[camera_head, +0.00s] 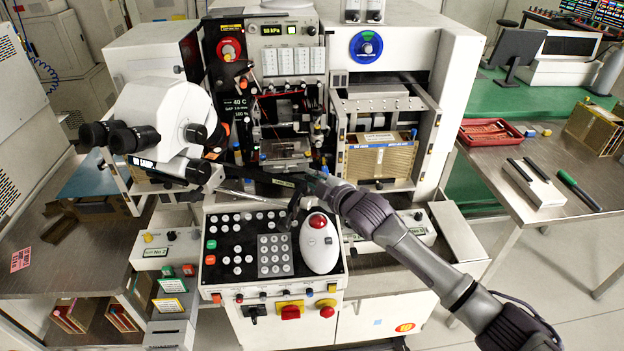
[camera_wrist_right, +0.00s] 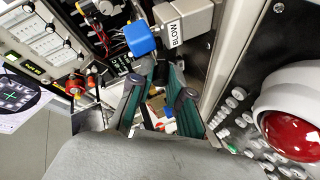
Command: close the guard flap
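The bonding machine's work area is at the centre of the head view. A small clear, dark-edged panel (camera_head: 285,151) there looks like the guard flap, but I cannot tell for sure or see its hinge. My right gripper (camera_head: 298,194) is just below and in front of it, above the control panel's back edge, apart from the panel as far as I can tell. In the right wrist view, the two green-padded fingers (camera_wrist_right: 163,92) stand apart with nothing held between them. The flap is not clearly seen in that view. My left gripper is not in view.
A microscope (camera_head: 165,125) stands close on the left. The control panel (camera_head: 262,243) with a white, red-topped device (camera_head: 319,243) lies below the gripper. A magazine (camera_head: 380,160) is on the right. A grey block labelled BLOW (camera_wrist_right: 183,22) and a blue block (camera_wrist_right: 140,40) sit beyond the fingers.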

